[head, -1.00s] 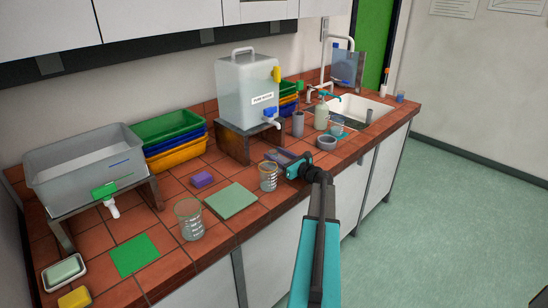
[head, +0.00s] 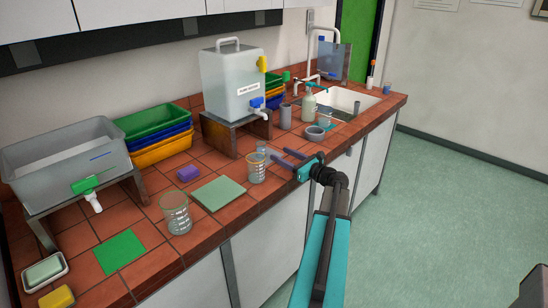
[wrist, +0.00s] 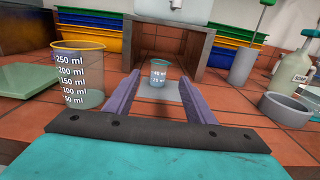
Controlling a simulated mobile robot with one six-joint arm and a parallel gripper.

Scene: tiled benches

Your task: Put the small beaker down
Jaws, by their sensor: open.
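The small clear beaker (head: 261,147) stands upright on the bench, on a pale grey square pad (wrist: 160,97), in front of the metal stand. In the wrist view the small beaker (wrist: 159,74) shows its markings and lies straight ahead, between the lines of the two fingers. My gripper (head: 278,154) is open and empty. Its purple fingers point at the beaker, which sits just past the fingertips and appears untouched.
A larger beaker (head: 257,169) stands close left of my gripper, and another (head: 175,213) farther left. A water container (head: 236,83) sits on the metal stand (head: 234,135) behind. A grey bowl (head: 315,133) and soap bottle (head: 308,106) are to the right.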

